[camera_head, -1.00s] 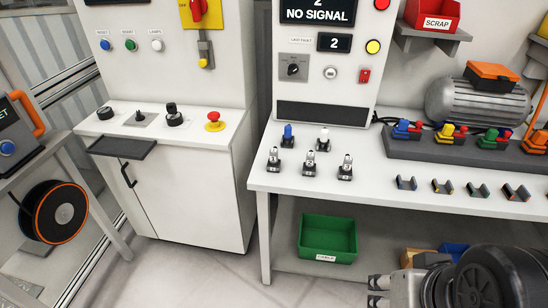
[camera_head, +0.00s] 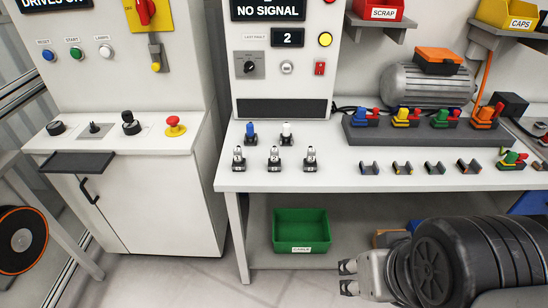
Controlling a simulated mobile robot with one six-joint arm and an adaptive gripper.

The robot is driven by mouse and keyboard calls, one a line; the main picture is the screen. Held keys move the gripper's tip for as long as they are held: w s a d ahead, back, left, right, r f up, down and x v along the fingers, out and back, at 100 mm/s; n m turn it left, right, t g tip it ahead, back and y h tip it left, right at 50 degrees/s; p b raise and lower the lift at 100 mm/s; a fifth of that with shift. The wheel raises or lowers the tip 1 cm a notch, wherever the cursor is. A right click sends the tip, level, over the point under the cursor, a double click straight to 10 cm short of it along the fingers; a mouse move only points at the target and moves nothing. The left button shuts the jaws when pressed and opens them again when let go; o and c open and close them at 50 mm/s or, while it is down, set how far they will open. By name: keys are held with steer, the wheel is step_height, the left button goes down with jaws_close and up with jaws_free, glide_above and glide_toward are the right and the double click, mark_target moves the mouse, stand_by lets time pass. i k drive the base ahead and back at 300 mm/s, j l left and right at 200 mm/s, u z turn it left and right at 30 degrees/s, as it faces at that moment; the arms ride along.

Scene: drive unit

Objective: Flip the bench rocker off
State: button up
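The bench rocker (camera_head: 320,67) is a small red switch on the white test panel (camera_head: 266,88) that stands at the back of the bench. It sits to the right of a round white button and below the yellow button. Which way it is tipped is too small to tell. My gripper (camera_head: 348,277) is at the lower right, in front of the bench and below its top, far from the rocker. Its two fingertips point left and are apart, with nothing between them.
The bench top (camera_head: 350,180) holds several small plugs, coloured connectors in a dark rack (camera_head: 440,130) and a grey motor (camera_head: 425,86). A green bin (camera_head: 300,230) is on the lower shelf. A white cabinet (camera_head: 130,190) with knobs and a red mushroom button stands left.

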mark_target(320, 67)
steer(key=i+l+u, duration=0.2)
steer(key=l, duration=0.25)
steer(key=i+l+u, duration=0.2)
steer(key=l, duration=0.3)
steer(key=i+l+u, duration=0.2)
steer(key=l, duration=0.3)
steer(key=l+u, duration=0.2)
steer(key=l, duration=0.3)
steer(key=i+l+u, duration=0.2)
steer(key=l, duration=0.35)
steer(key=l+z, duration=0.15)
steer(key=z, duration=0.3)
steer(key=i+z, duration=0.15)
steer(key=z, duration=0.25)
